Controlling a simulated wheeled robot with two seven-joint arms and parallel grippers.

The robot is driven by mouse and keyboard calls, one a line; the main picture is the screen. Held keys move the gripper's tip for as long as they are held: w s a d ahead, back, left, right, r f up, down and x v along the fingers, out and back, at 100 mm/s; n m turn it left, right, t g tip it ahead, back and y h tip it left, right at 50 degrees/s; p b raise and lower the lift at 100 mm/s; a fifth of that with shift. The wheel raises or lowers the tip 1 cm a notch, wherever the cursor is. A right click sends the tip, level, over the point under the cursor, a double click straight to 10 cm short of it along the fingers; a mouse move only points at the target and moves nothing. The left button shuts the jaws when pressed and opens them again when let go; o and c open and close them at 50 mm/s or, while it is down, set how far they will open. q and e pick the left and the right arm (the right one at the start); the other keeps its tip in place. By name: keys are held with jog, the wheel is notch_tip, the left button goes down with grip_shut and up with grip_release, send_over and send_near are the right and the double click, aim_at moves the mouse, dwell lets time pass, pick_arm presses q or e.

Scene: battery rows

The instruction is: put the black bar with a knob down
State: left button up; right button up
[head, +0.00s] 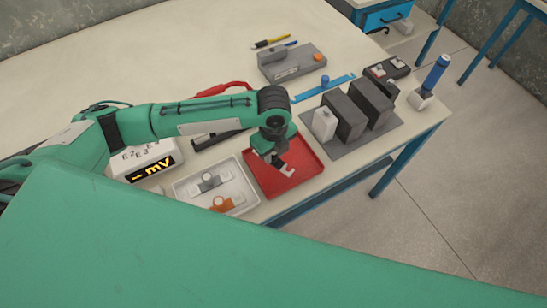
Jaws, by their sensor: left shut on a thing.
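My left gripper (279,162) points down over the red tray (305,183) near the table's front edge. It is shut on a small dark piece at its fingertips, the black bar with a knob (282,160). The bar is mostly hidden by the gripper, and its knob cannot be made out. I cannot tell whether the bar touches the tray floor. My right gripper is not in view.
Left of the red tray, a white tray (181,192) holds a grey piece (211,183) and an orange piece (221,204). A meter (153,165) stands farther left. Dark blocks (345,115) stand on a grey mat to the right. The table's back left is clear.

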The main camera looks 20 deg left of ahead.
aim_at(274, 160)
pick_arm(q)
notch_tip(274, 160, down, 4)
jog(key=shift+r, duration=0.2)
jog(key=shift+f, duration=0.1)
jog(key=shift+f, duration=0.1)
jog(key=o, duration=1)
jog(key=shift+o, duration=0.2)
notch_tip(274, 160, up, 12)
jog(key=shift+f+b, duration=0.2)
jog(key=shift+b, duration=0.45)
jog(key=shift+r, duration=0.35)
jog(key=shift+f, duration=0.1)
